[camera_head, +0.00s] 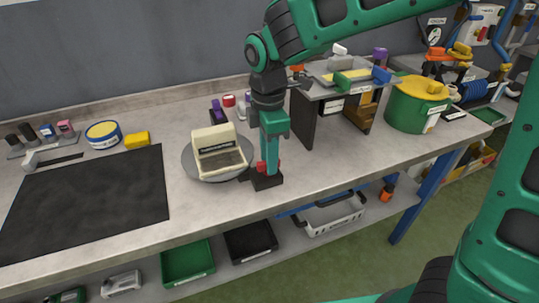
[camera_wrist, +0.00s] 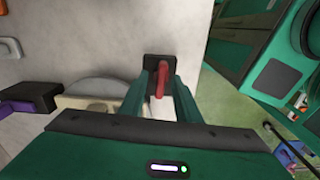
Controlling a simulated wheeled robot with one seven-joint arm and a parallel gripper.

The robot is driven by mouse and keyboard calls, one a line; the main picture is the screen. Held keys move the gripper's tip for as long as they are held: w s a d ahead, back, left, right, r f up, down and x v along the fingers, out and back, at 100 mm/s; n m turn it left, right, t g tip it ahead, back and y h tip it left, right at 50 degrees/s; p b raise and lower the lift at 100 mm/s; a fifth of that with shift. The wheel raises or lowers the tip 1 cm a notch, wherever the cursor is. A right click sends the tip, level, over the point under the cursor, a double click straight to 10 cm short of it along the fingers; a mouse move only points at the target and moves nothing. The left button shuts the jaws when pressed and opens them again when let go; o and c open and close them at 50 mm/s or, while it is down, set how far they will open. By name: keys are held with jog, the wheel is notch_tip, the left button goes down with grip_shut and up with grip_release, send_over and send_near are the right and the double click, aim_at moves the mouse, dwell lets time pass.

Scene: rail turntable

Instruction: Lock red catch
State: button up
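The red catch (camera_head: 261,167) stands on a small dark base (camera_head: 267,182) at the front of the bench, just right of the turntable. My gripper (camera_head: 269,170) points down over it. In the wrist view the red catch (camera_wrist: 160,80) lies between the two green fingertips of my gripper (camera_wrist: 161,77), with its dark base beyond them. The fingers are close together around the catch. I cannot tell whether they touch it.
A dark mat (camera_head: 85,200) lies at left. A raised stand (camera_head: 303,118) with coloured blocks is close behind my gripper at right, and a green pot (camera_head: 410,112) with a yellow top is farther right. The bench front between mat and catch is clear.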

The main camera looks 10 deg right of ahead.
grip_shut()
jog(key=shift+m, duration=0.5)
jog(key=m, duration=0.3)
jog(key=shift+w+r, duration=0.1)
jog(key=m, duration=0.9)
jog(key=shift+w, duration=0.1)
jog(key=shift+m, duration=2)
jog(key=shift+c, duration=0.2)
grip_release()
jog(key=shift+d, duration=0.1)
jog(key=shift+o, duration=0.2)
